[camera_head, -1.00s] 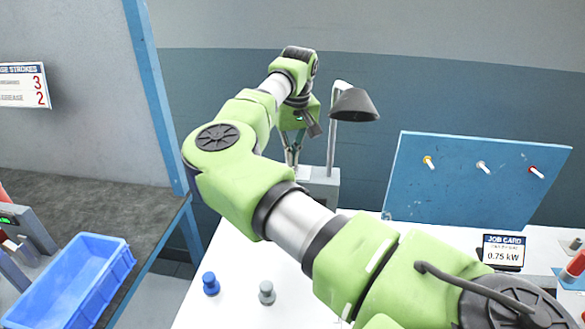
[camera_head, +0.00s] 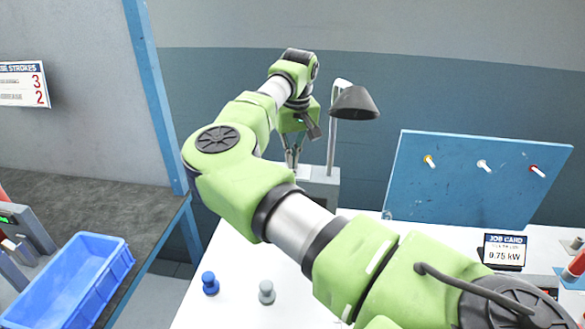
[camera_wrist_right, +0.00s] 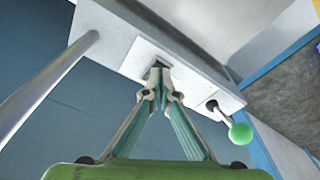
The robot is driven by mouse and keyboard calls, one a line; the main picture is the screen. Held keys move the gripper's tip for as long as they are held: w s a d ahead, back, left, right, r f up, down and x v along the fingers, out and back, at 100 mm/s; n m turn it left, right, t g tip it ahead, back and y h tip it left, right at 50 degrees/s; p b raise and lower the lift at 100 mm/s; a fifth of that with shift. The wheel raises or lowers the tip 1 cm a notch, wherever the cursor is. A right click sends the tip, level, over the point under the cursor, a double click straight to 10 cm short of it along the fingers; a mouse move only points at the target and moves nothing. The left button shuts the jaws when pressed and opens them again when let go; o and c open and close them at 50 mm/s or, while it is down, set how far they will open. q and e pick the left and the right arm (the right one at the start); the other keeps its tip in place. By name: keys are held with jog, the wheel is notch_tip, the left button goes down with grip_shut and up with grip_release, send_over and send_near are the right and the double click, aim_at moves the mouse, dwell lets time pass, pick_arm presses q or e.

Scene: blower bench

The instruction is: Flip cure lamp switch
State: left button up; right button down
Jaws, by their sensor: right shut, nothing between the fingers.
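The cure lamp (camera_head: 355,103) has a dark conical shade on a pale post. The post rises beside a light grey box (camera_head: 322,184) at the back of the white bench. My right gripper (camera_head: 292,164) points down at this box. In the right wrist view, my right gripper (camera_wrist_right: 160,70) is shut and empty, its tips at a dark recess (camera_wrist_right: 147,52) in the box (camera_wrist_right: 115,35). I cannot tell whether they touch anything there; the fingertips partly cover the recess. A lever with a green ball knob (camera_wrist_right: 239,133) sticks out of the same box. My left gripper is not in view.
A blue pegboard (camera_head: 470,185) with coloured pegs stands at the back right, a job card display (camera_head: 503,251) in front. A blue peg (camera_head: 210,284) and a grey peg (camera_head: 266,292) stand on the bench. A blue crate (camera_head: 75,285) is at the left.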

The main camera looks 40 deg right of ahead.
jog(key=shift+f+b, duration=0.3)
jog(key=shift+f, duration=0.25)
jog(key=shift+r, duration=0.15)
jog(key=shift+r+p, duration=2.2)
jog(key=shift+r, duration=1.2)
jog(key=shift+r, duration=0.1)
